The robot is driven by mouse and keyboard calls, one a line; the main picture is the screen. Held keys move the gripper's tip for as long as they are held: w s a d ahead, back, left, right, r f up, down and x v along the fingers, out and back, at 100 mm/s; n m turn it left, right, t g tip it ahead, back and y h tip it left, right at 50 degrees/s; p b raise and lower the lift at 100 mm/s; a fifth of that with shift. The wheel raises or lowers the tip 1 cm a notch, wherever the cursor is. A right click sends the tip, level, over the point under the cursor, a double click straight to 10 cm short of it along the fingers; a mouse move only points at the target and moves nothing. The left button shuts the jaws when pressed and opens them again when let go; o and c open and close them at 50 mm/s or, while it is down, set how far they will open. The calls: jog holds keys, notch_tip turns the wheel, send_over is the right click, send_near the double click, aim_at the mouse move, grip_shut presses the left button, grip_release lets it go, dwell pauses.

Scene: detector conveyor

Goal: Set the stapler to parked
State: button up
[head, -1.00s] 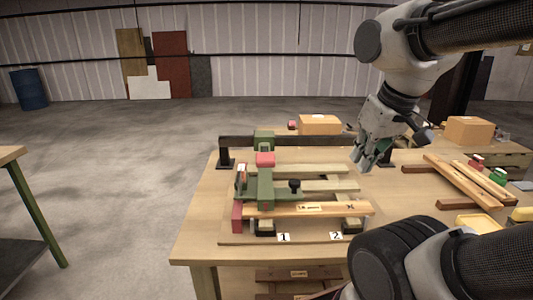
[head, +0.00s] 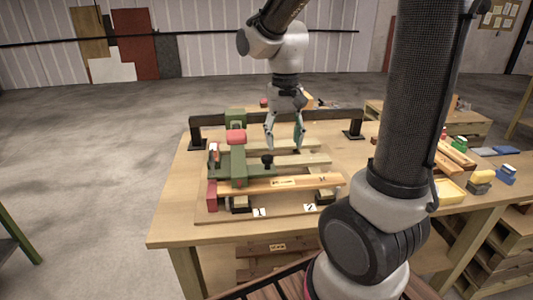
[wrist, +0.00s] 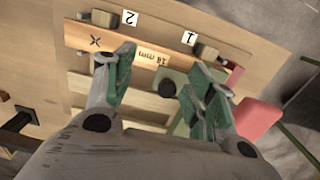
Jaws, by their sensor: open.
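My gripper (head: 284,142) is open and empty, pointing down over the pale slats, behind and slightly right of the knob. In the wrist view the black knob (wrist: 167,89) shows between my open fingers (wrist: 160,76), apart from both. The red block (wrist: 258,118) shows right of the right finger, which hides part of the carriage.
A wooden strip marked "18 mm" (head: 281,183) lies across the board's front, above number labels 1 (head: 259,212) and 2 (head: 310,208). Loose strips, a yellow tray (head: 449,190) and small coloured boxes are to the right. The rail's right post (head: 353,130) stands behind.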

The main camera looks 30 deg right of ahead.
aim_at(268, 157)
jog(key=w+m, duration=0.4)
jog(key=w+a+f+m, duration=0.1)
jog(key=w+m, duration=0.1)
jog(key=shift+w+a+f, duration=0.1)
jog(key=shift+w, duration=0.2)
jog(key=shift+w+r+m, duration=0.25)
jog(key=shift+m, duration=0.35)
jog(key=shift+f+m, duration=0.1)
jog(key=shift+m, duration=0.8)
notch_tip(268, 157, down, 8)
jog(key=shift+r, duration=0.15)
grip_shut()
